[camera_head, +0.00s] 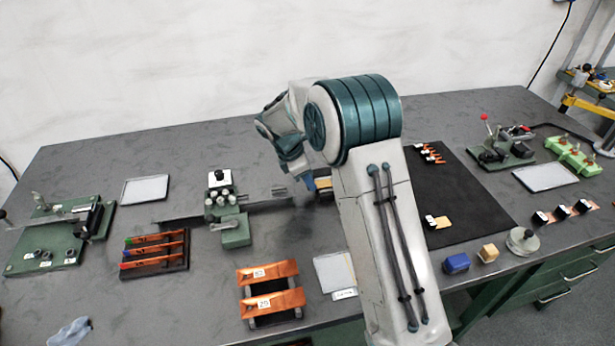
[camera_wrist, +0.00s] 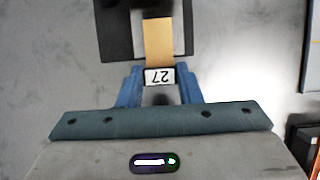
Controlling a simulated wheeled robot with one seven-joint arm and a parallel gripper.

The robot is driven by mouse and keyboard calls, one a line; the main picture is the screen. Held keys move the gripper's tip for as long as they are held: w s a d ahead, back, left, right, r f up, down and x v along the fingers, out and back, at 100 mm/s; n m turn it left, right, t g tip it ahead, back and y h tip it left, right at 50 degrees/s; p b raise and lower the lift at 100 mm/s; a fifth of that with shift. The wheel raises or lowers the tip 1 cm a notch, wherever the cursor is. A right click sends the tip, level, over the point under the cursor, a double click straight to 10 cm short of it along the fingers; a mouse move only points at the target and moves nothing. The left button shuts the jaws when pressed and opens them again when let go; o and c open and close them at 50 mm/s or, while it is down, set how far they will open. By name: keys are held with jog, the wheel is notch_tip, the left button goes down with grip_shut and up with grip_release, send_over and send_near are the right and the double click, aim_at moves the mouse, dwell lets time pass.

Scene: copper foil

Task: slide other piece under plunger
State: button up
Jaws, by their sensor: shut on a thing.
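My gripper (camera_wrist: 159,76) has its two blue fingers shut on a small block with a white label reading 27 (camera_wrist: 160,77). A flat tan strip (camera_wrist: 158,42) extends from the block toward the top of the wrist view. The strip lies over a dark plate (camera_wrist: 117,38), and its far end meets a dark part (camera_wrist: 152,10) at the top edge. I cannot tell whether that dark part is the plunger or whether the strip is under it. In the head view, my arm hides most of the gripper, and a bit of the tan strip (camera_head: 323,184) shows beside it.
A black mat (camera_head: 465,190) to the right holds another labelled tan piece (camera_head: 440,222) and several small orange-tipped pieces. A green fixture with cylinders (camera_head: 222,203) stands left of my gripper. Orange rails (camera_head: 270,288) and a pale tray (camera_head: 335,272) lie in front.

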aim_at(325, 183)
jog(key=shift+w+d+p, duration=0.2)
jog(key=shift+w+d, duration=0.05)
jog(key=shift+d, duration=1)
jog(key=shift+w+d+p, duration=0.15)
jog(key=shift+w+d, duration=0.1)
jog(key=shift+d, duration=0.95)
dwell(2.0)
jog(key=shift+f, duration=0.15)
dwell(0.8)
jog(key=o, duration=0.6)
jog(key=shift+o, duration=0.2)
jog(key=shift+r+p, duration=1.35)
jog(key=shift+r, duration=0.2)
